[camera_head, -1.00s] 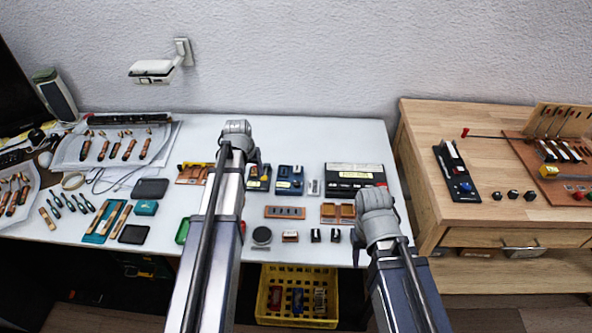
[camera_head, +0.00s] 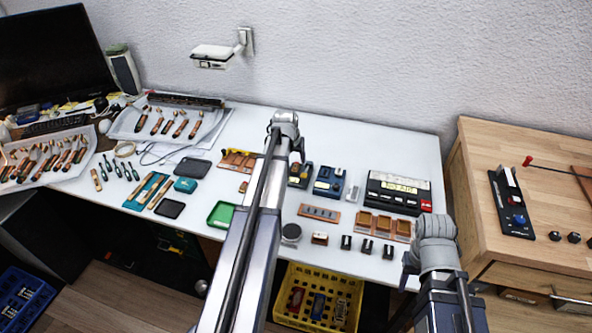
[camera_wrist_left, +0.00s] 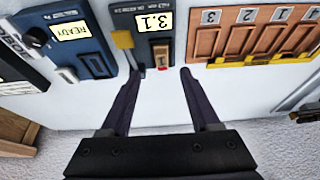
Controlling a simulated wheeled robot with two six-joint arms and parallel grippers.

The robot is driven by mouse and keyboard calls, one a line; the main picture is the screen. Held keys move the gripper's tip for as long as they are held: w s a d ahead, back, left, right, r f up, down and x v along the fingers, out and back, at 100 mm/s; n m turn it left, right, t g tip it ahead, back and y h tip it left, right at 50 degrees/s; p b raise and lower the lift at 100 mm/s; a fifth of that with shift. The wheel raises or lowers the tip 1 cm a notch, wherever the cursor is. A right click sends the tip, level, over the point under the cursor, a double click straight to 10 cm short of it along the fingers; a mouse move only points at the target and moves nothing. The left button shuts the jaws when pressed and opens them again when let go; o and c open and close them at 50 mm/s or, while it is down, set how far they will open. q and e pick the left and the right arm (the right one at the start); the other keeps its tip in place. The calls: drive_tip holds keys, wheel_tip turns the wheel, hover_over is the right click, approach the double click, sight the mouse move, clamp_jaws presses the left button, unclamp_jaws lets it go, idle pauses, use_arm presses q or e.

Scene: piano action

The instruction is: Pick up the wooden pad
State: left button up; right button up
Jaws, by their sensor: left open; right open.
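In the left wrist view a small brown wooden piece (camera_wrist_left: 161,54) marked 1 sits on the dark blue device (camera_wrist_left: 151,20) reading 3.1. It looks like wood, but I cannot be sure it is the wooden pad. My left gripper (camera_wrist_left: 160,72) is open, with its fingertips either side of that piece's near end and nothing held. In the head view my left gripper (camera_head: 299,152) is just behind the device (camera_head: 300,181). My right gripper (camera_head: 407,272) is at the table's front edge, partly hidden by its own wrist and apart from the objects.
A numbered orange-brown rack (camera_wrist_left: 250,38) stands beside the device, and a blue device reading READY (camera_wrist_left: 72,35) is on its other side. A slotted wooden rack (camera_head: 319,213) and small blocks lie nearer the front. A yellow crate (camera_head: 318,295) is below.

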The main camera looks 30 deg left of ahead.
sight(295, 165)
use_arm(q)
drive_tip(key=b+x, duration=0.4)
drive_tip(key=x, duration=0.1)
drive_tip(key=shift+a+f+b, duration=0.15)
drive_tip(key=shift+a+b, duration=0.05)
drive_tip(key=shift+b, duration=0.15)
clamp_jaws()
idle(0.3)
